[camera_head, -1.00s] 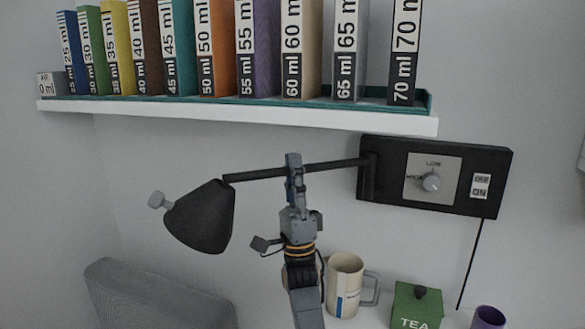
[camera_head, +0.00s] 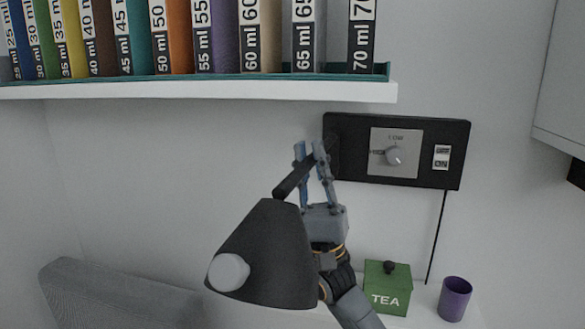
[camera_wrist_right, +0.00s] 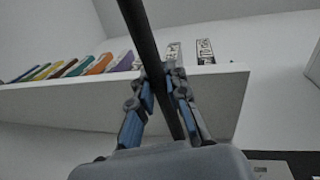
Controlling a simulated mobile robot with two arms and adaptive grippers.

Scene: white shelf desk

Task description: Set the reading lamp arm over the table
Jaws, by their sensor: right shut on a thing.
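The reading lamp's black shade (camera_head: 265,245) hangs in front of the wall, with a pale round knob on its end. Its black arm (camera_head: 293,178) runs from the dark wall panel (camera_head: 400,178) out toward me. My right gripper (camera_head: 311,150) is shut on the lamp arm, one finger on each side. In the right wrist view, the gripper (camera_wrist_right: 163,76) has its fingers around the black rod (camera_wrist_right: 143,35). The shade covers part of my right arm. The table is mostly hidden below. My left gripper is not in view.
A white shelf (camera_head: 200,90) with several labelled binders runs above the lamp. A green tea box (camera_head: 387,290) and a purple cup (camera_head: 454,299) stand at the lower right. A grey chair back (camera_head: 100,295) is at lower left. A wall cabinet (camera_head: 565,80) is at right.

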